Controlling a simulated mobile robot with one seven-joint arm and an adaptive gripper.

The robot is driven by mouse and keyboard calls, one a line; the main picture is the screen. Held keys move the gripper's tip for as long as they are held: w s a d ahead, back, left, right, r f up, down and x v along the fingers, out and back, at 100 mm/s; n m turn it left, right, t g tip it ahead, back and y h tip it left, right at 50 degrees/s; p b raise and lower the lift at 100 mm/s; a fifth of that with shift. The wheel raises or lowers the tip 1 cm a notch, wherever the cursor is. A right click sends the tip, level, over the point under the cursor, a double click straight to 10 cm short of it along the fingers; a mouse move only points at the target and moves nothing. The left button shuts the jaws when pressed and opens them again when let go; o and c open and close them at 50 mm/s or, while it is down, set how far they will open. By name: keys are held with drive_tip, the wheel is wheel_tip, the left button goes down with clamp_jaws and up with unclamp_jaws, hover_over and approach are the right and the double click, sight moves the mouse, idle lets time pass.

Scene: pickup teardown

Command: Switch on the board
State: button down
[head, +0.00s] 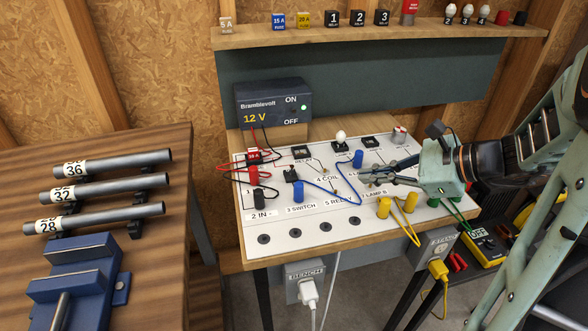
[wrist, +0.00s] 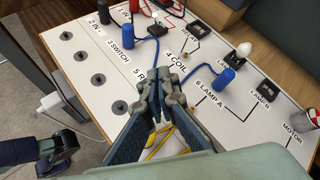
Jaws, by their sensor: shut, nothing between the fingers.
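The white circuit board (head: 290,222) lies on a wooden bench, with printed numbered labels and black traces. A small black switch (head: 292,174) sits on its left part, near the "3 SWITCH" label. The dark 12 V supply box (head: 262,110) stands behind the board, marked ON above and OFF below, with a small pale light (head: 304,107). My gripper (head: 364,175) is shut and empty over the middle right of the board, to the right of the switch. In the wrist view its fingertips (wrist: 172,90) meet near the "4 COIL" label and hide part of the board.
Red, black, blue, yellow and green plugs with wires stand on the board, including a blue plug (head: 358,158) near my fingers. A bulb (head: 340,137) and motor (head: 399,134) sit at the back. A shelf (head: 420,32) hangs above; a blue vise (head: 78,275) stands left.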

sight(291, 170)
drive_tip(key=shift+w+a+r+m+y, duration=0.1)
drive_tip(key=shift+w+a+m+y, duration=0.1)
drive_tip(key=shift+a, duration=0.4)
drive_tip(key=shift+w+a+m+y, duration=0.1)
drive_tip(key=shift+w+a+m, duration=0.1)
drive_tip(key=shift+a, duration=0.4)
drive_tip(key=b+x, duration=0.1)
drive_tip(key=x, duration=0.8)
drive_tip(key=shift+w+a+f+b, duration=0.15)
drive_tip(key=shift+a+f+b, duration=0.05)
drive_tip(key=shift+b, duration=0.2)
drive_tip(key=shift+w+a+r, duration=0.15)
drive_tip(key=shift+w+a, duration=0.05)
drive_tip(key=shift+a, duration=0.45)
drive_tip(key=shift+w+a+r, duration=0.15)
drive_tip(key=shift+w+a, duration=0.1)
drive_tip(key=shift+a, duration=0.45)
drive_tip(key=shift+w+a+r, duration=0.2)
drive_tip(key=shift+a, duration=0.45)
drive_tip(key=shift+r+p, duration=0.1)
drive_tip(key=shift+p, duration=0.2)
drive_tip(key=shift+r+p, duration=0.15)
drive_tip(key=shift+p, duration=0.15)
drive_tip(key=shift+w+p, duration=0.1)
drive_tip(key=shift+p, duration=0.3)
